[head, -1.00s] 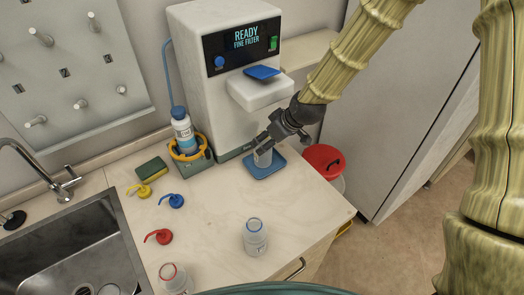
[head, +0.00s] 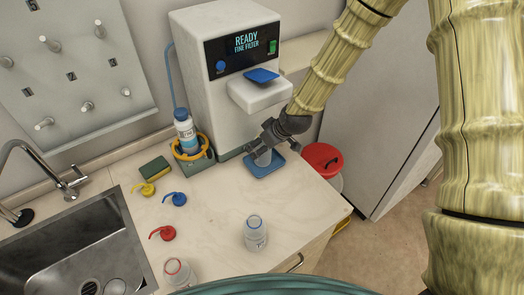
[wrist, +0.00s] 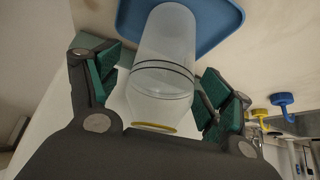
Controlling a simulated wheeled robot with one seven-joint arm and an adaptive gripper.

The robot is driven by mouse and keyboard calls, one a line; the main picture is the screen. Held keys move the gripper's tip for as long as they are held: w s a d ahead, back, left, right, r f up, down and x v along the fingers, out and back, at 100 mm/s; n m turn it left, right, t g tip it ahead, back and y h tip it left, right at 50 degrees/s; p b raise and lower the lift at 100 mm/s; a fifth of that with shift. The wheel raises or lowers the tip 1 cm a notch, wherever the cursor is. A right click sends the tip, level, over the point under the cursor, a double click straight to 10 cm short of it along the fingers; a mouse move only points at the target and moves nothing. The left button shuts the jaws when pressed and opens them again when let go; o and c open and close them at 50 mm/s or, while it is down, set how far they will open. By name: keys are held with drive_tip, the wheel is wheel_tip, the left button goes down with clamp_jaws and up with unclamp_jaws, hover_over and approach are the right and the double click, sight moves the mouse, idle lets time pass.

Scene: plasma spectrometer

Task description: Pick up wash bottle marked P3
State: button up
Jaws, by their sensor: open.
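A clear, empty-looking bottle (wrist: 165,50) with a yellow ring at its neck stands on a blue tray (wrist: 228,20) in the wrist view. In the head view this bottle (head: 263,159) is partly hidden by my gripper (head: 264,148). My gripper is open, with its green-padded fingers (wrist: 160,88) on both sides of the bottle. The left pad is clear of it; the right pad is close, and I cannot tell if it touches. A blue-ringed bottle (head: 255,235) and a red-ringed bottle (head: 176,274) stand nearer the front. No P3 mark is readable.
A white machine (head: 205,95) reading READY, FINE FILTER rises behind the tray, its spout (head: 258,97) just above my gripper. A capped bottle (head: 184,130) sits in a holder at left. Yellow, blue and red nozzle caps, a sponge (head: 154,168) and a sink (head: 70,250) lie further left.

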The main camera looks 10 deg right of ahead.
drive_tip(key=shift+s, duration=0.15)
drive_tip(key=c, duration=1.4)
drive_tip(key=shift+r, duration=0.1)
